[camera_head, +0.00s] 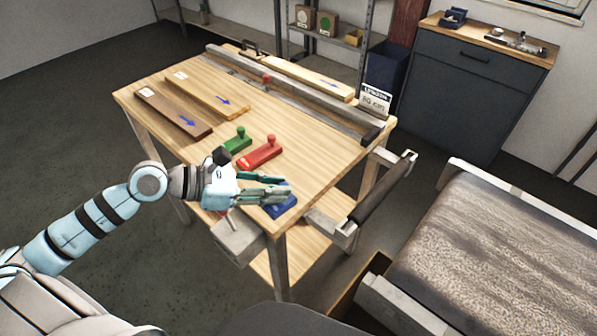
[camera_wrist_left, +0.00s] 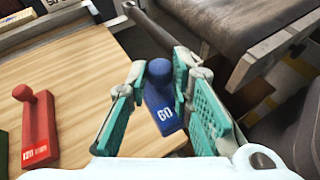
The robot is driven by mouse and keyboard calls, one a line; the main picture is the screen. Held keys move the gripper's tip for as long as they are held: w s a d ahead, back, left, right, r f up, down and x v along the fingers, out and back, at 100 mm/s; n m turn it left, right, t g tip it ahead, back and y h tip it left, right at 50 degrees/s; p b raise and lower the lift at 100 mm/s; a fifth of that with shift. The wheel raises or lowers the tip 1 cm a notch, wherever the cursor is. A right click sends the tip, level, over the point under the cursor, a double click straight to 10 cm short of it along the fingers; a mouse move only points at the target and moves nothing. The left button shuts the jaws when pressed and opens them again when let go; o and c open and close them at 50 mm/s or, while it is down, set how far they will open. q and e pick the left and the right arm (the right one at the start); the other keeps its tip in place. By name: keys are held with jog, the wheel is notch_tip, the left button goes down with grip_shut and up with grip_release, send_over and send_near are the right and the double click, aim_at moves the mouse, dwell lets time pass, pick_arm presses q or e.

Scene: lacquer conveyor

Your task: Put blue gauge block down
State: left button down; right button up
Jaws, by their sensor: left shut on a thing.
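The blue gauge block (camera_head: 284,207) is at the front right corner of the wooden workbench, partly hidden under my left gripper (camera_head: 282,193). In the left wrist view, the block (camera_wrist_left: 162,112), with a round knob and a white "60", lies between the teal fingers of my left gripper (camera_wrist_left: 158,82). The gripper is shut on it. Whether the block touches the bench top is hard to tell. The red gauge block (camera_head: 260,153) and the green gauge block (camera_head: 237,141) lie apart from it, farther back on the bench. My right gripper is not in view.
Two boards, one dark (camera_head: 172,113) and one light (camera_head: 207,94), lie at the bench's (camera_head: 320,150) left. A long metal rail (camera_head: 285,88) with a "LENGTH" sign (camera_head: 374,100) runs along the back. A roller bracket (camera_head: 383,188) and the conveyor (camera_head: 490,250) stand to the right.

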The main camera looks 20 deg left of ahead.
pick_arm(q)
jog(key=w+a+r+n+b, duration=0.15)
jog(key=w+a+r, duration=0.25)
jog(key=w+r, duration=0.85)
jog(key=shift+m+t+y, duration=0.25)
jog(key=shift+t+y, duration=0.05)
jog(key=shift+t, duration=0.2)
jog(key=f, duration=0.6)
jog(key=f+b, duration=0.1)
jog(key=f, duration=0.5)
jog(key=s+f+b, duration=0.1)
jog(key=f, duration=0.5)
jog(key=shift+a, duration=0.3)
jog(key=c, duration=1.4)
grip_release()
jog(key=shift+w, duration=0.1)
jog(key=shift+c, duration=0.2)
jog(key=shift+a+r, duration=0.1)
jog(key=v, duration=1.2)
